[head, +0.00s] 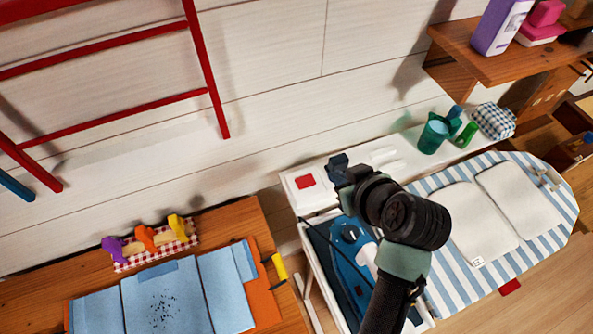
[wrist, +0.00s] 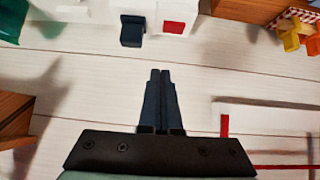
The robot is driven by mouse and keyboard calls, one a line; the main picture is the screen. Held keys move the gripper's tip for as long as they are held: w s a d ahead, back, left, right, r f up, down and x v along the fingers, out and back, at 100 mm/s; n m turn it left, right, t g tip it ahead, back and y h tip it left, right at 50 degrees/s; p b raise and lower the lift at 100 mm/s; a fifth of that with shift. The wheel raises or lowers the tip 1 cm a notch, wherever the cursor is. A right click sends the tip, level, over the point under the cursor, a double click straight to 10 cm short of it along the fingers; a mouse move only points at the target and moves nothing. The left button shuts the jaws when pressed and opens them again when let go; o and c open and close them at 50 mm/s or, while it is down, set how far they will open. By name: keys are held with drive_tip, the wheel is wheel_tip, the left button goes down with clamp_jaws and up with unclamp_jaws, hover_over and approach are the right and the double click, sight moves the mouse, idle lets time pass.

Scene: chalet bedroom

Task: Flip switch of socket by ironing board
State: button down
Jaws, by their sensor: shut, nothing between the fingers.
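The white socket (head: 290,190) has a square red switch (head: 305,181) and sits left of the striped ironing board (head: 437,187). In the wrist view the socket (wrist: 175,13) is at the top, with the red switch (wrist: 174,27) on it and a dark plug-like block (wrist: 133,30) left of the switch. My gripper (wrist: 160,72) is shut and empty, its tips pointing towards the socket, apart from the switch in the picture. In the head view my gripper (head: 345,178) is just right of the switch; my wrist hides part of the area behind it.
A blue iron (head: 352,244) rests at the board's left end. Green cups (head: 433,135) stand behind the board, below a wooden shelf (head: 490,62). A wooden table (head: 225,222) with blue cloth (head: 165,298) is at lower left. A red ladder (head: 205,60) leans at upper left.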

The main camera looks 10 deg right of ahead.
drive_tip(key=shift+s+d+f, duration=0.1)
drive_tip(key=shift+s+f, duration=0.25)
drive_tip(key=shift+f, duration=0.05)
drive_tip(key=p, duration=0.1)
hover_over(305, 181)
drive_tip(key=s+d, duration=0.3)
wheel_tip(305, 181, down, 7)
drive_tip(key=shift+w+r, duration=0.1)
drive_tip(key=shift+r, duration=0.05)
wheel_tip(305, 181, down, 3)
drive_tip(key=shift+r, duration=0.2)
drive_tip(key=shift+f, duration=0.85)
